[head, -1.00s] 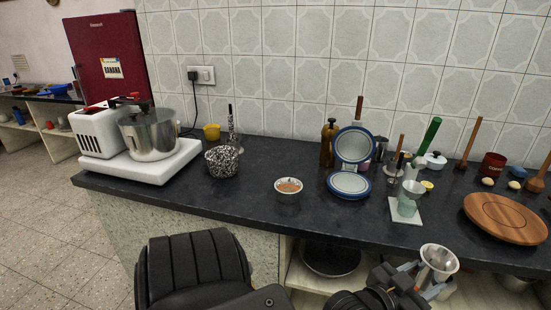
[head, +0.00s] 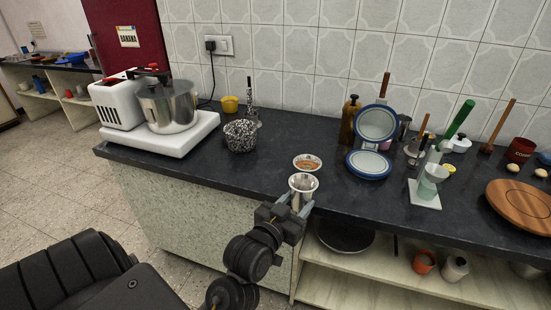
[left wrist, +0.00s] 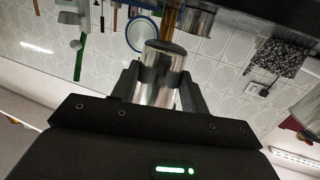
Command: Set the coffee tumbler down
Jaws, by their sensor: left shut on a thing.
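The coffee tumbler (head: 303,183) is a shiny steel cup, upright in the head view, at the counter's front edge. My left gripper (head: 297,206) is shut on it, with a finger on each side. Whether its base touches the counter cannot be told. The left wrist view, which is turned over, shows the tumbler (left wrist: 160,84) between the fingers of the left gripper (left wrist: 158,92). The dark counter (head: 255,172) lies beyond. My right gripper is not in view.
A small bowl with brown contents (head: 307,162) stands just behind the tumbler. A blue-rimmed round container (head: 369,165) is to its right, and a speckled pot (head: 240,136) to its left. The counter left of the small bowl has clear room. A shelf (head: 360,275) lies below.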

